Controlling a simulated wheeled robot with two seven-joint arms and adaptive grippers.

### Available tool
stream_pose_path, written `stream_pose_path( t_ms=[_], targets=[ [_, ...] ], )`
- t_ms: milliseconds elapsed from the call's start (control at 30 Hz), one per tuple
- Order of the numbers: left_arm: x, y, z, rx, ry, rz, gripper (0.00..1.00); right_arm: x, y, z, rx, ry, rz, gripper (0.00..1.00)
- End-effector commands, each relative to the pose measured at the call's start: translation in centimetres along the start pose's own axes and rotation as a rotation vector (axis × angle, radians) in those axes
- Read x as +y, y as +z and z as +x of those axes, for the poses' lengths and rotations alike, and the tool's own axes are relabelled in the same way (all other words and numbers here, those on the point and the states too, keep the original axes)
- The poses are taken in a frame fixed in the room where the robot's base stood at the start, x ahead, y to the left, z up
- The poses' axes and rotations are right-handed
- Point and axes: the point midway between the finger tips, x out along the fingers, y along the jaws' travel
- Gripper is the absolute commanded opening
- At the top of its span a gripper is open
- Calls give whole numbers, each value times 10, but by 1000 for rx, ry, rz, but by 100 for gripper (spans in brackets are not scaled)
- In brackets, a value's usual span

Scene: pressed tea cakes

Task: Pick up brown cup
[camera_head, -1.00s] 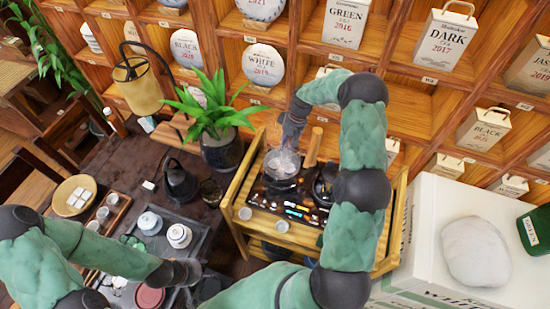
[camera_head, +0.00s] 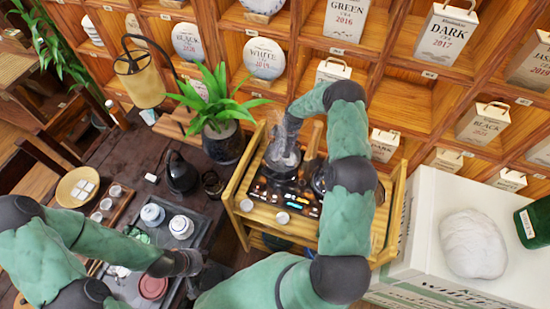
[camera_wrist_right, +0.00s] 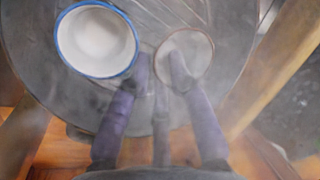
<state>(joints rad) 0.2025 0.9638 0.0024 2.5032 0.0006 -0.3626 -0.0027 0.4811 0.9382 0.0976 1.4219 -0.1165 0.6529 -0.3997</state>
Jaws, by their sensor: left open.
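A small cup with a brown rim (camera_wrist_right: 197,48) sits on a dark round surface in the right wrist view. A larger white cup with a blue rim (camera_wrist_right: 97,38) is to its left. My right gripper (camera_wrist_right: 160,62) is open. Its right finger overlaps the brown-rimmed cup and its left finger lies between the two cups; whether either touches is unclear. In the head view my right gripper (camera_head: 288,138) points down at a steaming dark pot (camera_head: 283,160) on the wooden cart. My left gripper (camera_head: 188,263) is open and low over the tea tray.
The wooden cart (camera_head: 244,180) carries small cups and a dark panel. The tea tray (camera_head: 205,238) holds white lidded pots (camera_head: 181,227) and a reddish round item (camera_head: 153,287). A potted plant (camera_head: 224,143) and black kettle (camera_head: 181,175) stand left of the cart. Shelves rise behind.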

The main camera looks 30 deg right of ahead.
Motion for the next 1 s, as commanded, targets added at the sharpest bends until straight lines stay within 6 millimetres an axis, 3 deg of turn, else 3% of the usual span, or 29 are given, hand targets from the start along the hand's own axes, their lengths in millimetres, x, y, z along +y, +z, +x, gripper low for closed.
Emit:
stream_pose_path(
  t_ms=[200,233,300,767,1000],
  targets=[
    [0,0,0,0,0,0,51,0,0,1,0,0,0,21],
    [0,0,0,0,0,0,51,0,0,1,0,0,0,18],
    [0,0,0,0,0,0,51,0,0,1,0,0,0,0],
    [0,0,0,0,0,0,51,0,0,0,0,0,0,0],
    [-1,0,3,0,0,0,51,-2,0,-10,1,0,0,0]
  ],
)
